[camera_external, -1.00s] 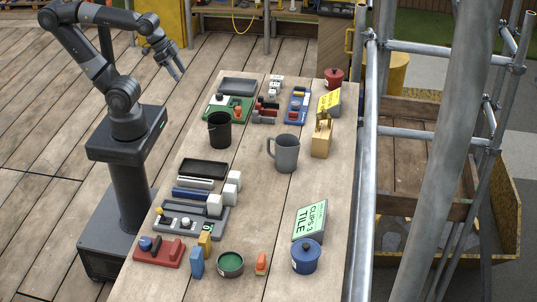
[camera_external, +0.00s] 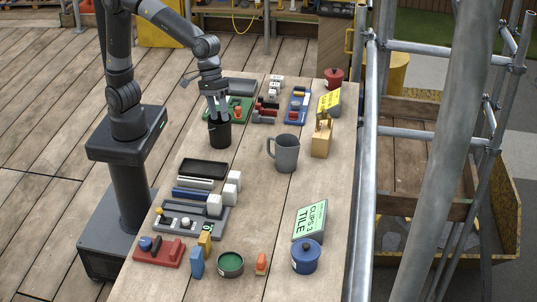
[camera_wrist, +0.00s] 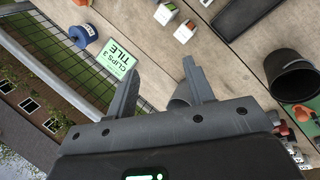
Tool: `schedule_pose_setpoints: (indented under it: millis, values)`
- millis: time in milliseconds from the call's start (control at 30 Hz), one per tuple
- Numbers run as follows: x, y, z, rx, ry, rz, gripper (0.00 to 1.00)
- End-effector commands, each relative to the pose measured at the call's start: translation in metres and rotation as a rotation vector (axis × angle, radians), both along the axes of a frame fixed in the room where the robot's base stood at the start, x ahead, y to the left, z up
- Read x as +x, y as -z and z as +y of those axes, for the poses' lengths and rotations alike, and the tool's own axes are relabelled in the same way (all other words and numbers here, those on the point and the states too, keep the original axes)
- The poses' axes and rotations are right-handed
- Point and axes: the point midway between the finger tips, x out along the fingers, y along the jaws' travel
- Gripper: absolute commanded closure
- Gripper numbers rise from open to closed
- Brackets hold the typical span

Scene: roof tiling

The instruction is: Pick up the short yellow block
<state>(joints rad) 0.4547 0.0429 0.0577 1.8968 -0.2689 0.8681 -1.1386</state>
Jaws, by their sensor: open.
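A short yellow block (camera_external: 205,242) stands on the near left part of the table in the external view, close behind a taller blue block (camera_external: 197,263). I do not make it out in the wrist view. My gripper (camera_external: 218,113) is open and points down above the black bucket (camera_external: 220,134), far up the table from the yellow block. Its two fingers are spread with nothing between them in the wrist view (camera_wrist: 160,72).
A grey mug (camera_external: 286,154) and a wooden block (camera_external: 321,141) stand mid-table. Clear wood lies around the table's middle.

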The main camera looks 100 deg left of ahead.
Motion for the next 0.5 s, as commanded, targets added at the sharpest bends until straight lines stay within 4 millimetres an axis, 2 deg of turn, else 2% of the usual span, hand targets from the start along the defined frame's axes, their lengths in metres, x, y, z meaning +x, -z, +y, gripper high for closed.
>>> schedule_pose_setpoints:
  millis: [33, 200, 367, 500]
  values:
    - [0.008, 0.010, -0.022, -0.018, -0.033, 0.036, 0.52]
    - [0.029, 0.042, -0.092, -0.077, -0.182, 0.155, 0.52]
    - [0.038, 0.081, -0.161, -0.114, -0.327, 0.270, 0.52]
    - [0.037, 0.117, -0.217, -0.133, -0.446, 0.360, 0.52]
